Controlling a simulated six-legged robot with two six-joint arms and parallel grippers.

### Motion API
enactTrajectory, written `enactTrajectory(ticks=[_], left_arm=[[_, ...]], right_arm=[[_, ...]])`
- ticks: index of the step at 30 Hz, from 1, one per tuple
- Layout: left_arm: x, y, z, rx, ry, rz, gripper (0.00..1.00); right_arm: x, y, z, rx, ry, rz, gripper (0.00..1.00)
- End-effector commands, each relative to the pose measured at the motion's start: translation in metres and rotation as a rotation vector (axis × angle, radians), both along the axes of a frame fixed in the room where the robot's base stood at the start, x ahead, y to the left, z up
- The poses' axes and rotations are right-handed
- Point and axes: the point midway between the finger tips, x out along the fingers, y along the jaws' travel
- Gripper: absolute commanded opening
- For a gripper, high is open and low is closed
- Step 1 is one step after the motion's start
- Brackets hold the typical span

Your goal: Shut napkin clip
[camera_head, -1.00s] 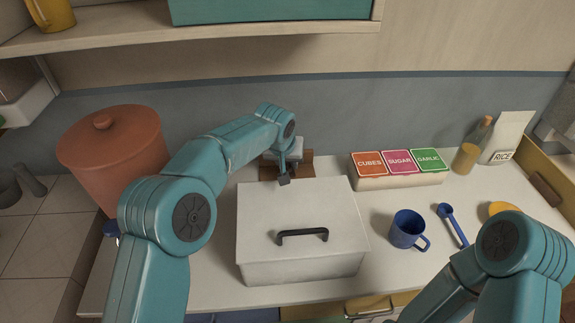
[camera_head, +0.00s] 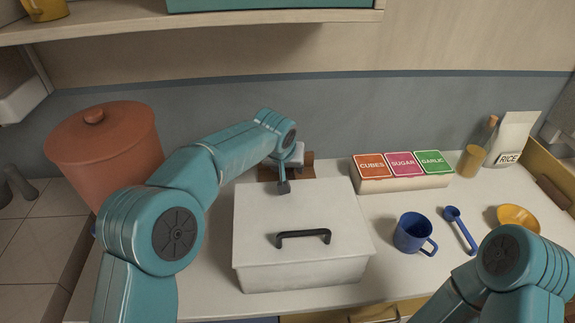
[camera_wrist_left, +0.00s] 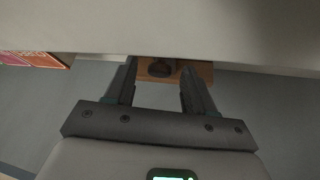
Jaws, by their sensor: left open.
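A brown wooden piece (camera_head: 308,163), possibly the napkin clip's base, stands against the back wall behind the white lidded box. My left arm and the box hide much of it, so whether a clip is open or shut cannot be seen. My left gripper (camera_head: 284,187) points down at the box's back edge, in front of the wood. In the left wrist view its two fingers (camera_wrist_left: 158,88) are apart and empty. The wooden piece (camera_wrist_left: 202,70), with a dark rounded part (camera_wrist_left: 160,69), shows beyond and between them. My right arm enters at the lower right; its gripper is out of view.
The white box (camera_head: 300,215) with a black handle fills the middle of the counter. A red canister (camera_head: 105,150) stands left. The labelled boxes (camera_head: 405,182), blue mug (camera_head: 412,233), blue spoon (camera_head: 460,230) and yellow bowl (camera_head: 518,217) are right. A shelf (camera_head: 190,30) hangs above.

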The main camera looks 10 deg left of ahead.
Motion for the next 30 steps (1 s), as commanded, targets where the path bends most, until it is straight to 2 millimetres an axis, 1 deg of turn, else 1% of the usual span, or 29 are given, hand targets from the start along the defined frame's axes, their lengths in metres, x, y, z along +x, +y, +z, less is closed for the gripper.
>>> enactTrajectory(ticks=[2,5,8,15,18,21,25,30], left_arm=[[-0.001,0.000,0.003,0.000,-0.001,0.000,0.54],[-0.007,0.001,0.013,-0.001,-0.002,0.000,0.54],[-0.018,0.003,0.032,-0.002,-0.004,-0.001,0.54],[-0.050,0.008,0.090,-0.002,-0.006,-0.001,0.54],[-0.061,0.009,0.110,-0.002,-0.004,-0.001,0.54],[-0.070,0.011,0.125,-0.002,-0.003,-0.001,0.54],[-0.077,0.012,0.138,-0.001,-0.002,0.000,0.54],[-0.080,0.013,0.142,0.000,0.000,0.000,0.54]], right_arm=[[0.000,0.000,-0.001,0.000,0.000,0.000,0.79],[0.000,0.000,-0.004,0.000,0.000,0.000,0.79],[0.000,0.000,-0.007,0.000,0.000,0.000,0.79],[0.000,0.000,-0.013,0.000,0.000,0.000,0.79],[0.000,0.000,-0.013,0.000,0.000,0.000,0.79],[0.000,0.000,-0.013,0.000,0.000,0.000,0.79],[0.000,0.000,-0.013,0.000,0.000,0.000,0.79],[0.000,0.000,-0.013,0.000,0.000,0.000,0.79]])
